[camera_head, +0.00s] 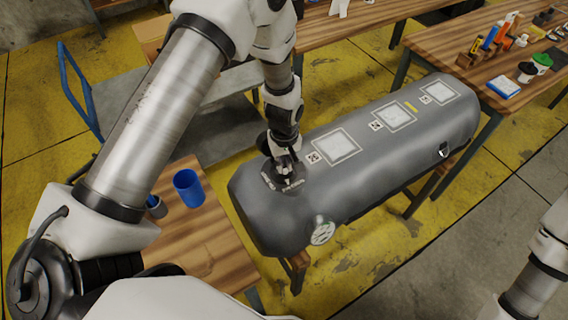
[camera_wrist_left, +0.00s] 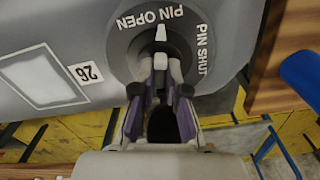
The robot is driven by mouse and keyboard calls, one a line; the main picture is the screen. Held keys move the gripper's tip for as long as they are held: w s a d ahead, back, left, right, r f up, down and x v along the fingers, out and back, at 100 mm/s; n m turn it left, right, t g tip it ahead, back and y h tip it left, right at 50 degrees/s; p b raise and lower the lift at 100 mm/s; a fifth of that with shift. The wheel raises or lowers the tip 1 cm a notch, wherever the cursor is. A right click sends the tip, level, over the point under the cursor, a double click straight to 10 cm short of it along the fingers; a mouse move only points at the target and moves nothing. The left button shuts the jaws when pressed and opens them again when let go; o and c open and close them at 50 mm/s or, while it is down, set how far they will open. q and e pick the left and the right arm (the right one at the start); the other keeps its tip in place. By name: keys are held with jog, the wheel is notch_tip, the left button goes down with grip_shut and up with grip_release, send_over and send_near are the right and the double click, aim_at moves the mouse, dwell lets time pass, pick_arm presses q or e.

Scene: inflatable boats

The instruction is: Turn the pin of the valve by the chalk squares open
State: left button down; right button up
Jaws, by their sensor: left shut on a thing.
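A grey inflatable tube (camera_head: 385,150) lies on a wooden stand, with pale chalk squares (camera_head: 334,146) along its top. The valve (camera_head: 284,178) is a dark round plate at its near left end. In the left wrist view, the valve (camera_wrist_left: 118,45) carries the words PIN OPEN and PIN SHUT. A white pointer on the pin (camera_wrist_left: 161,33) points at the PIN OPEN wording. My left gripper (camera_head: 284,163) reaches down onto the valve; in the wrist view its fingertips (camera_wrist_left: 160,88) are closed around the pin, which they partly hide. My right gripper is out of view.
A pressure gauge (camera_head: 322,232) sits on the tube's near side. A blue cup (camera_head: 188,187) stands on a wooden table (camera_head: 215,245) at left. A workbench with bottles and small items (camera_head: 505,45) stands at upper right. A blue-handled cart (camera_head: 78,85) is at upper left.

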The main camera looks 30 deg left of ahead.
pick_arm(q)
jog(key=shift+w+n, duration=0.1)
jog(key=shift+n, duration=1.5)
jog(key=c, duration=1.2)
grip_release()
jog(key=shift+a+f, duration=0.1)
jog(key=shift+a, duration=0.05)
notch_tip(320, 180, up, 12)
jog(key=shift+w, duration=0.1)
